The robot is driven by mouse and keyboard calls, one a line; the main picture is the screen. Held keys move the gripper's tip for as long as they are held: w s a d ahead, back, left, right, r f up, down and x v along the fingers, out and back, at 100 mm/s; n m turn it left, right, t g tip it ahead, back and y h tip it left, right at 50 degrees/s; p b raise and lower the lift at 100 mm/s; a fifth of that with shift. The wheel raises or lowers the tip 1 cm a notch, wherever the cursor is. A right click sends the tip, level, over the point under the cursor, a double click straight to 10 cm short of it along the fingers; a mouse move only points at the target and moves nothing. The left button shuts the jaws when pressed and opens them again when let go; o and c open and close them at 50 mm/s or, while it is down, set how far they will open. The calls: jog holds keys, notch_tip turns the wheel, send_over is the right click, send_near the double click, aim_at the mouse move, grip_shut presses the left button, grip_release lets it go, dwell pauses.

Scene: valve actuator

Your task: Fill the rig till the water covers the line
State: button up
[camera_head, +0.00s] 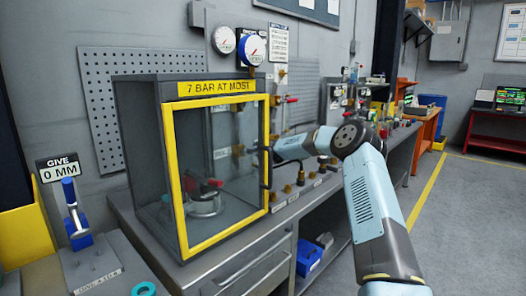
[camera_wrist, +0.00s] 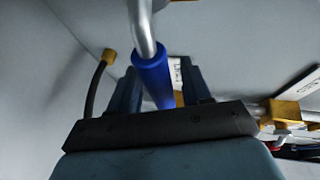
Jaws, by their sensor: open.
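The rig's cabinet (camera_head: 218,90) has a yellow-framed clear door and a sign reading "7 BAR AT MOST". Inside it a round grey fitting (camera_head: 204,204) with a red handle shows through the pane. In the wrist view a blue grip (camera_wrist: 153,78) on a bent metal rod (camera_wrist: 141,25) lies between the fingers of my gripper (camera_wrist: 159,72). The fingers are open, one on each side of the grip; I cannot tell if they touch it. In the head view my arm reaches to the cabinet's right side and the fingers are hard to make out. I see no water or line.
Two gauges (camera_head: 253,48) hang on the wall behind the cabinet. Brass fittings (camera_head: 287,189) stand along the bench just right of it. Open floor (camera_head: 470,220) lies at right.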

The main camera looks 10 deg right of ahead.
jog(key=shift+w+f, duration=0.1)
jog(key=shift+w, duration=0.15)
jog(key=shift+c, duration=0.2)
grip_shut()
jog(key=shift+f, duration=0.1)
